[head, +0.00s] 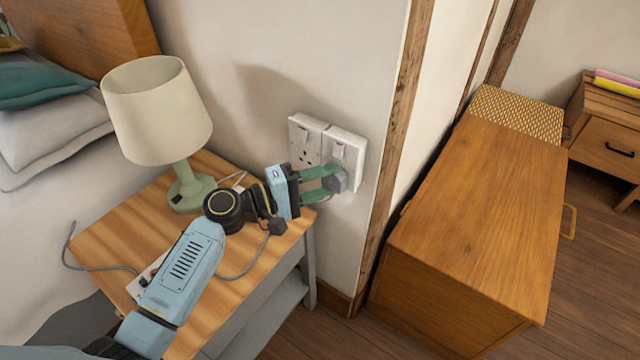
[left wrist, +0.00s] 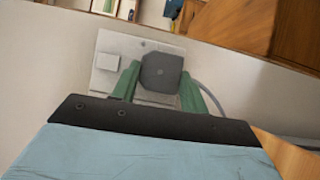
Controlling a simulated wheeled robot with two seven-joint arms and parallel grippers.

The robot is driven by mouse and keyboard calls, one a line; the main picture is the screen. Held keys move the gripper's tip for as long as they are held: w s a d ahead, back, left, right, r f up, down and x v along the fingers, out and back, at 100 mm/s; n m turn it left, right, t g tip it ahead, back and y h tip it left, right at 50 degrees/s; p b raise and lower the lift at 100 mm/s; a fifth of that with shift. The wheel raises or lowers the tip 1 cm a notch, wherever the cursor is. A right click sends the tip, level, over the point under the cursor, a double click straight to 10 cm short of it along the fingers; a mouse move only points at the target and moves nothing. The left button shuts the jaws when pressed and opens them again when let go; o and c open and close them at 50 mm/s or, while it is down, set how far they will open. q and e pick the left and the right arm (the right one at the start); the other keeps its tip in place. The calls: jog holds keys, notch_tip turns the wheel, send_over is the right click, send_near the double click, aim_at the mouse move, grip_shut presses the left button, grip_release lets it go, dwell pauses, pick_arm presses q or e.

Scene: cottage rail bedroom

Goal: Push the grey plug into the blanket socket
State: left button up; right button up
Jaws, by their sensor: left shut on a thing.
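The grey plug (head: 340,182) is at the lower part of the right wall socket (head: 346,150), with its back toward me. My left gripper (head: 328,178) is shut on it with green fingers on its two sides. In the left wrist view the plug (left wrist: 162,72) sits between the fingers (left wrist: 158,88), in front of the white socket plate (left wrist: 108,62). The plug's pins are hidden, so I cannot tell how deep they sit. The left wall socket (head: 305,142) is empty, with its holes showing. My right gripper is not in view.
A wooden post (head: 402,110) and wooden chest (head: 480,215) stand to the right.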

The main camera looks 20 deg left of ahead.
pick_arm(q)
jog(key=o, duration=0.9)
jog(key=p+v, duration=0.1)
jog(key=v, duration=1.2)
jog(key=shift+a, duration=0.15)
